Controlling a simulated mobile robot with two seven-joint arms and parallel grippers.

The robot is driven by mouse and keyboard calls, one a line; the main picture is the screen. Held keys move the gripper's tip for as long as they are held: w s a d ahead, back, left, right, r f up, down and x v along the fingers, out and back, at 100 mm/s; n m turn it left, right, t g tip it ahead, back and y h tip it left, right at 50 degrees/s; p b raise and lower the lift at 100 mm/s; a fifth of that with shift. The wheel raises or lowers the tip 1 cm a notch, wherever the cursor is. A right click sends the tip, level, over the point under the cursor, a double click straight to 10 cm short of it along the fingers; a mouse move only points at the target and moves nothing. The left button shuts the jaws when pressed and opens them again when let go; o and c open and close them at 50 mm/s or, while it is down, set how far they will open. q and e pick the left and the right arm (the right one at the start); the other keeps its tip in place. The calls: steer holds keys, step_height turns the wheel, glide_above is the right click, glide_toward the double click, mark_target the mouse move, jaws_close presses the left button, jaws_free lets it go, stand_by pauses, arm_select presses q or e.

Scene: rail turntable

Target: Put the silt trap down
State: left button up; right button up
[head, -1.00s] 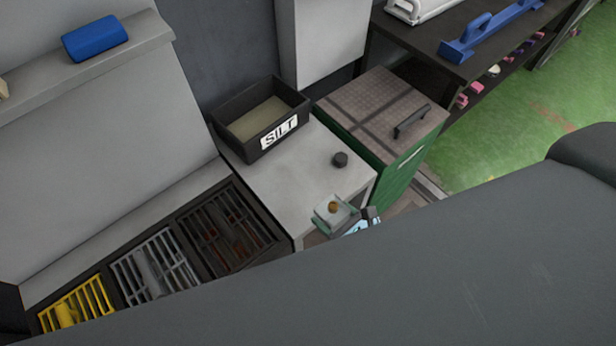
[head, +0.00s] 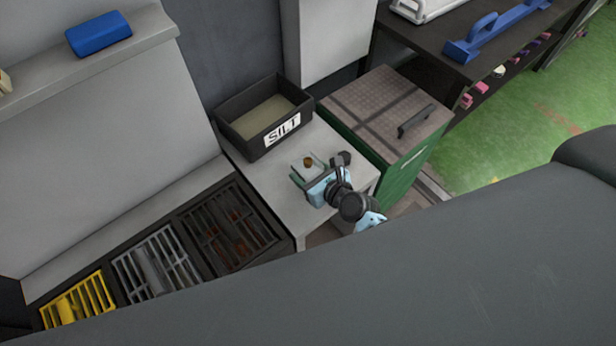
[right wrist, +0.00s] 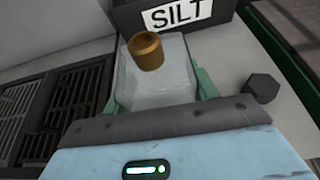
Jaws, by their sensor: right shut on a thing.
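The silt trap (right wrist: 160,80) is a pale, see-through box with a brass collar (right wrist: 146,50) on top. My right gripper (right wrist: 158,92) is shut on it, with a green finger on each side. In the head view the silt trap (head: 310,164) and the right gripper (head: 313,177) are over the light grey bench top (head: 262,182), in front of the black bin labelled SILT (head: 248,134). I cannot tell whether the trap touches the bench. My left gripper is not in view.
A dark hexagonal knob (right wrist: 262,88) stands on the bench right of the gripper. Grated bays (head: 160,264) lie to the left. A green cabinet with a brown lid (head: 385,105) stands to the right. Bare bench shows left of the trap.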

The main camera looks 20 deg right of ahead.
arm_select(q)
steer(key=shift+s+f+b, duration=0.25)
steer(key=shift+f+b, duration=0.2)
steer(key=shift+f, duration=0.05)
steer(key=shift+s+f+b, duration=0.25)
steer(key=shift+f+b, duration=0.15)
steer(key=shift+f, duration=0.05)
arm_select(e)
steer(key=shift+w+f, duration=0.15)
steer(key=shift+f, duration=1.6)
steer(key=shift+f, duration=0.1)
steer(key=shift+f, duration=0.15)
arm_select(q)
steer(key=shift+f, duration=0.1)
arm_select(e)
steer(key=o, duration=1.2)
steer(key=shift+r, duration=0.35)
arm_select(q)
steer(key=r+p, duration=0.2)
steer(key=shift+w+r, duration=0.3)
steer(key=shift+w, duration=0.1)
arm_select(e)
steer(key=v, duration=1.2)
